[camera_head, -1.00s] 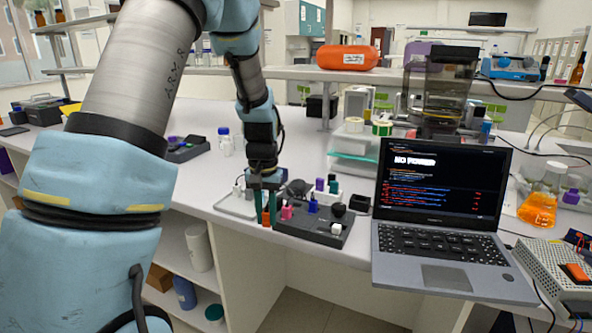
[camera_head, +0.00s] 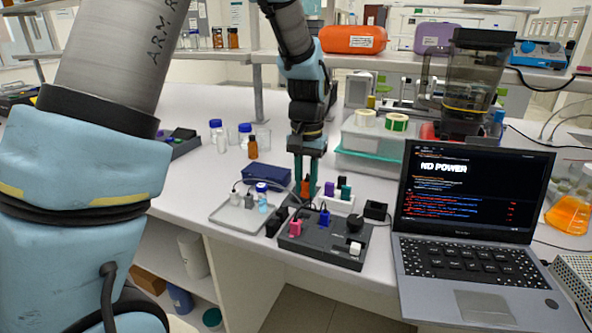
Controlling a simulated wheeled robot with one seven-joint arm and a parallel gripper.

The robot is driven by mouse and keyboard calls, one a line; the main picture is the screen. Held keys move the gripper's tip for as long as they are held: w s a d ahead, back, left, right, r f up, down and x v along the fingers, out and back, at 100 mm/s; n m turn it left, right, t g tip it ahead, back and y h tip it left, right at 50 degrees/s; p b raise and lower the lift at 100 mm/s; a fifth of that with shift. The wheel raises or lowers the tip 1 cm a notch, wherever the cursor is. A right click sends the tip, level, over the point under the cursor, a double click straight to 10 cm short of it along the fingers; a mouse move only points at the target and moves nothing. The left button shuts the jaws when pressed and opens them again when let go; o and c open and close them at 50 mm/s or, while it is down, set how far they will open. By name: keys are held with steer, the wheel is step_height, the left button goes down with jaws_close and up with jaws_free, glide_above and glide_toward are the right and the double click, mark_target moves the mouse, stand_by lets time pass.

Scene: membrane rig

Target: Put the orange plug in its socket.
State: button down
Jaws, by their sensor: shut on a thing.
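The orange plug (camera_head: 305,188) is between the teal fingertips of my gripper (camera_head: 306,186), which is shut on it and points down. It is at the left end of a white socket strip (camera_head: 337,207), behind the dark grey panel (camera_head: 320,248). I cannot tell whether the plug touches the strip or is above it; its lower end and any socket under it are hidden. A purple plug (camera_head: 329,189) and teal plugs (camera_head: 343,184) stand at the strip, to the right of my gripper. A pink plug (camera_head: 296,228) and a blue plug (camera_head: 324,218) stand on the panel.
A laptop (camera_head: 465,255) reading NO POWER stands to the right. A black box (camera_head: 376,210) is beside the strip. A tray (camera_head: 228,219) with small vials, a dark blue box (camera_head: 266,174) and a brown bottle (camera_head: 253,148) are left.

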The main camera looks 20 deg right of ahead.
mark_target(304, 210)
steer(key=shift+w, duration=0.55)
steer(key=shift+f+b, duration=2.95)
steer(key=shift+f, duration=1)
steer(key=shift+s+f, duration=0.1)
steer(key=c, duration=0.8)
jaws_free()
steer(key=shift+o, duration=0.9)
steer(key=shift+r, duration=0.45)
step_height(304, 210, up, 10)
steer(key=shift+r+b, duration=0.2)
steer(key=shift+b, duration=0.75)
